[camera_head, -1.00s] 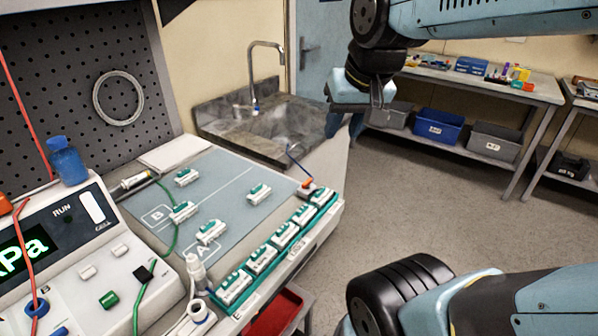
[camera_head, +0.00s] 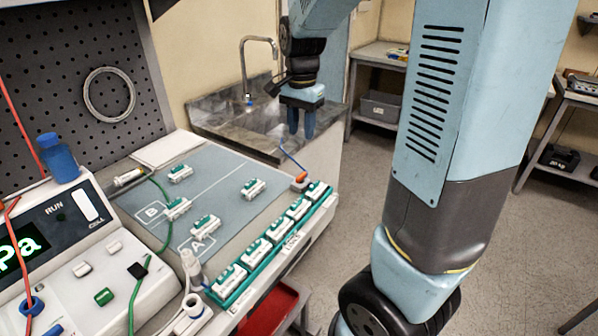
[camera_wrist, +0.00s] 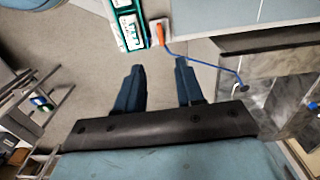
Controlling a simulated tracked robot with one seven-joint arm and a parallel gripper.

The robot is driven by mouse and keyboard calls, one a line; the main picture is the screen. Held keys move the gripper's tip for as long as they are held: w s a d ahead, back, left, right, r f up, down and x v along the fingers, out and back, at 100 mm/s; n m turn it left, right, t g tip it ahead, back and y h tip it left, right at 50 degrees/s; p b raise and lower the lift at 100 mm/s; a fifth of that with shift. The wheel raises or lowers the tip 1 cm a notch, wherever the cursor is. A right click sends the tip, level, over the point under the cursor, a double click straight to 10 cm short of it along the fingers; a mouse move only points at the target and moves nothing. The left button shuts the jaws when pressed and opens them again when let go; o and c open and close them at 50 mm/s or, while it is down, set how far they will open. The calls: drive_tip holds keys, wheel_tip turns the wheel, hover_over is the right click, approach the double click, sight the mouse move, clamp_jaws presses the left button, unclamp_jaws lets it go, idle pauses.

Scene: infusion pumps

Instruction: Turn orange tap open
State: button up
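The orange tap (camera_head: 300,179) sits at the right back corner of the workbench, beside the end of the green rack, with a blue tube leading from it toward the sink. In the wrist view the orange tap (camera_wrist: 160,34) shows above and between my fingers, near the bench edge. My gripper (camera_head: 301,130) is open and empty, fingers pointing down, in front of the sink and above the tap in the head view. In the wrist view my gripper (camera_wrist: 158,70) has its two blue fingers apart, with floor between them. The tap is apart from the fingers.
The green rack (camera_head: 240,291) holds several white and green cartridges along the bench's front edge. More lie on the grey mat (camera_head: 222,178). The metal sink (camera_head: 218,122) with its faucet (camera_head: 243,70) stands behind. A red bin (camera_head: 262,314) is below. Floor at right is clear.

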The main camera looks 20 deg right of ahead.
sight(301, 175)
wheel_tip(301, 175, down, 14)
drive_tip(key=shift+r, duration=0.1)
idle(0.5)
drive_tip(key=shift+c, duration=0.4)
